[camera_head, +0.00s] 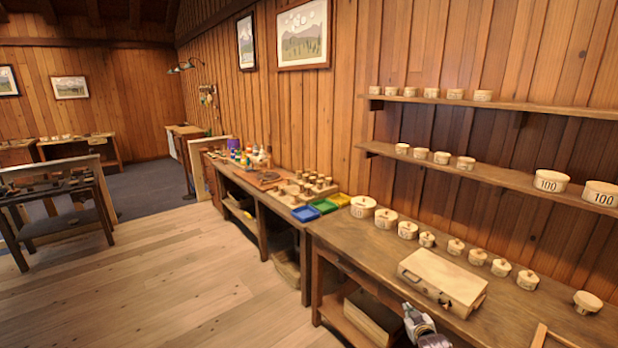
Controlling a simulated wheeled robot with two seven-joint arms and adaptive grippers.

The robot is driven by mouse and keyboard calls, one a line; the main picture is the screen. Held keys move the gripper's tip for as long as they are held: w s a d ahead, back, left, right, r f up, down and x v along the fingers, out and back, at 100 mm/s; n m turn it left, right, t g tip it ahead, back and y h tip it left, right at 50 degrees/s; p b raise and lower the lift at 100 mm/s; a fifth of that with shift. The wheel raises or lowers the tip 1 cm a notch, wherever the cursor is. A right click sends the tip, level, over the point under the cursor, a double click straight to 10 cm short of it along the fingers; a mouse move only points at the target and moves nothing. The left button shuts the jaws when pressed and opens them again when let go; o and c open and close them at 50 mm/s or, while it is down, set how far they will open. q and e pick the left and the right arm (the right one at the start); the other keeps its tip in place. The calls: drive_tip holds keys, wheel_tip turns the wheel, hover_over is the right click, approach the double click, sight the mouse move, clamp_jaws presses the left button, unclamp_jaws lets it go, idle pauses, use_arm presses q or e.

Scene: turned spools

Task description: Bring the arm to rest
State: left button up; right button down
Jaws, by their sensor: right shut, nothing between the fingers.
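My right gripper (411,314) shows at the bottom of the head view, right of centre. It is grey and white, shut and empty. It is in front of the near edge of the wooden workbench (365,246), apart from the things on the bench top as far as I can see. The rest of my right arm is mostly cut off by the lower edge of the picture. My left gripper is out of view.
A light wooden case (440,277) lies on the bench near the gripper. Several round wooden boxes (386,219) line the bench's back. Shelves (480,173) hold more. A box (372,318) sits under the bench. The plank floor (150,285) at left is clear.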

drive_tip(key=s+a+f+g, duration=0.2)
drive_tip(key=s+f+g, duration=0.1)
drive_tip(key=s+f, duration=1.15)
drive_tip(key=s+a+f+g, duration=0.3)
drive_tip(key=s+f, duration=1)
drive_tip(key=f, duration=0.2)
drive_tip(key=s+a+f+g, duration=0.1)
drive_tip(key=s+f, duration=0.3)
drive_tip(key=s, duration=0.9)
drive_tip(key=s+a+f+g, duration=0.2)
drive_tip(key=s+f, duration=0.3)
drive_tip(key=s, duration=0.8)
drive_tip(key=s+a+f+g+y, duration=0.1)
drive_tip(key=s+f, duration=0.4)
drive_tip(key=s, duration=0.9)
drive_tip(key=shift+a+g, duration=0.65)
drive_tip(key=shift+g, duration=0.45)
